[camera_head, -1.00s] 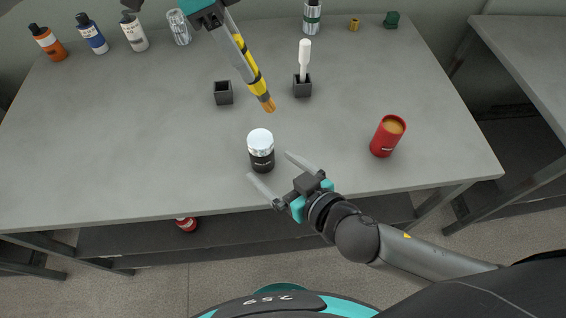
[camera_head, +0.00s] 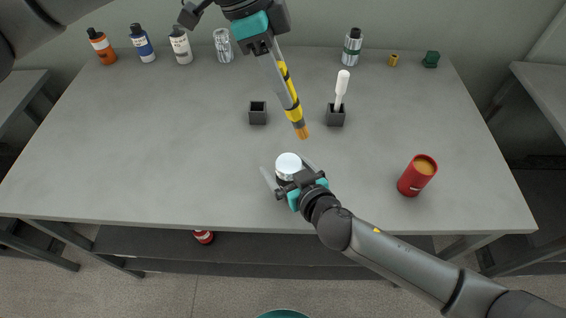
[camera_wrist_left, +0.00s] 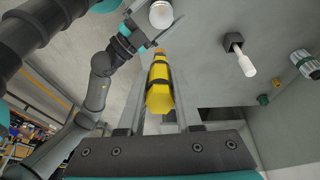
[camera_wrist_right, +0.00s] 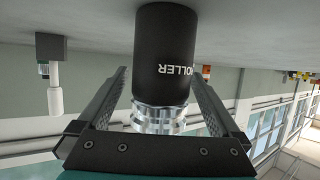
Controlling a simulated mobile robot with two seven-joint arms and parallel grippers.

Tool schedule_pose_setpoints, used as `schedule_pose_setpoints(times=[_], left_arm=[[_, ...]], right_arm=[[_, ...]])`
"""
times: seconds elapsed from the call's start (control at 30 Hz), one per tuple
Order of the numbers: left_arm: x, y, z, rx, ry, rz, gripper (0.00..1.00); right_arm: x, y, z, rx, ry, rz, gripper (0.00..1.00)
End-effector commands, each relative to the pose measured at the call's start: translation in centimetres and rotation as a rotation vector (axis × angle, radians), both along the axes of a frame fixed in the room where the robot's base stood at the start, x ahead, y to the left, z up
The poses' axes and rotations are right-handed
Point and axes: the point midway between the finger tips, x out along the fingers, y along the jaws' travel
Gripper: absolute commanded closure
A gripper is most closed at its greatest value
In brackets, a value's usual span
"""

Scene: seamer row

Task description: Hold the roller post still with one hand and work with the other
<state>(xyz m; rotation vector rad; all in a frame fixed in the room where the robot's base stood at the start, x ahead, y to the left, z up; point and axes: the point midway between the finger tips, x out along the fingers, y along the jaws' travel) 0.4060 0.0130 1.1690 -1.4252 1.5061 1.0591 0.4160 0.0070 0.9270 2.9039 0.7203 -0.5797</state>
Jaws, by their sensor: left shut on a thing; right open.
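The roller post (camera_head: 288,162), a black cylinder with a silver top, stands upright near the table's front edge. In the right wrist view the roller post (camera_wrist_right: 162,55) shows "ROLLER" lettering. My right gripper (camera_head: 284,172) is open, with one finger on each side of the post; no clear contact shows. My left gripper (camera_head: 278,75) is shut on a yellow tool (camera_head: 290,100) with dark bands and an orange-brown tip. It holds the tool tilted above the table, tip just behind the post in the head view. The tool (camera_wrist_left: 160,90) also shows between the left fingers.
An empty dark square holder (camera_head: 258,117) stands behind left; another holder (camera_head: 336,118) carries a white-handled tool (camera_head: 342,88). A red can (camera_head: 416,176) stands at right. Several bottles line the back left; a striped bottle (camera_head: 352,47) stands back right.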

Motion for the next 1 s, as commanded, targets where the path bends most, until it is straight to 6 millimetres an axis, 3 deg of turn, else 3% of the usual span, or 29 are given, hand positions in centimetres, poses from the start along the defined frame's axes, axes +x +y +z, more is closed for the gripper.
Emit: schedule_pose_setpoints(times=[0.5, 1.0], left_arm=[[0.0, -0.02, 0.02, 0.0, 0.0, 0.0, 1.0], [0.0, -0.02, 0.02, 0.0, 0.0, 0.0, 1.0]], right_arm=[[1.03, 0.59, -0.46, 0.0, 0.0, 0.001, 0.0], [1.02, 0.56, -0.46, 0.0, 0.0, 0.001, 0.56]])
